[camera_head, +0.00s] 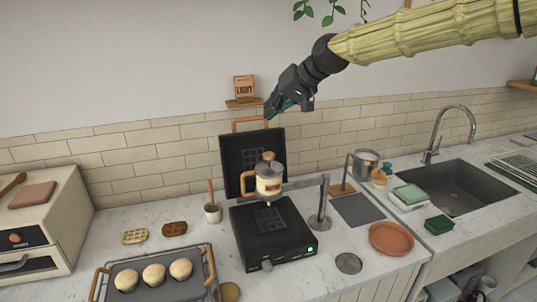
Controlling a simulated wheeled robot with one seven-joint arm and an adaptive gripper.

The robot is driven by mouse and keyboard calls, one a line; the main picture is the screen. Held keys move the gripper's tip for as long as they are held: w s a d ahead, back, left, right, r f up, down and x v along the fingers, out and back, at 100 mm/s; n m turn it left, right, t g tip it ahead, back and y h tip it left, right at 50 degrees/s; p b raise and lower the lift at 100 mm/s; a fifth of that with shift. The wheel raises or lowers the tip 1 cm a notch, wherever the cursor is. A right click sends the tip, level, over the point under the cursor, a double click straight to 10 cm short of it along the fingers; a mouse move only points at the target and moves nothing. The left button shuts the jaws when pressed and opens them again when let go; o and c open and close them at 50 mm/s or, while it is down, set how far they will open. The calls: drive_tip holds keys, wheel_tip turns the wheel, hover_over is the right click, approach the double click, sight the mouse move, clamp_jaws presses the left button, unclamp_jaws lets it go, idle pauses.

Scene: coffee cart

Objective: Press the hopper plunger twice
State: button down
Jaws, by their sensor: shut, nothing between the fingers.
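The batter hopper (268,184) is a cream and metal canister with a wooden side handle. It stands or hangs above the black waffle iron (282,245), in front of its raised lid; I cannot tell what supports it. My gripper (270,111) is shut and empty. In the picture it is above the plunger and apart from it, close to the wooden handle (236,125) of the raised lid. The depth between gripper and handle is unclear.
A metal post (322,203) stands right of the hopper. A small shelf with an orange box (244,86) is on the wall behind my gripper. A tray (128,268) with several round buns is at the front left. A terracotta plate (391,239) lies right of the iron.

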drive_tip(key=b, duration=0.4)
hover_over(271, 152)
drive_tip(key=shift+w+d+f, duration=0.1)
drive_tip(key=shift+f, duration=3.1)
drive_tip(key=shift+f+b, duration=0.55)
drive_tip(key=shift+f, duration=0.7)
drive_tip(key=shift+f, duration=0.2)
drive_tip(key=shift+f, duration=0.25)
drive_tip(key=shift+f, duration=0.75)
drive_tip(key=shift+r, duration=0.1)
drive_tip(key=shift+r+p, duration=0.6)
drive_tip(key=shift+r, duration=0.5)
drive_tip(key=shift+r+p, duration=1.75)
drive_tip(key=shift+r, duration=0.75)
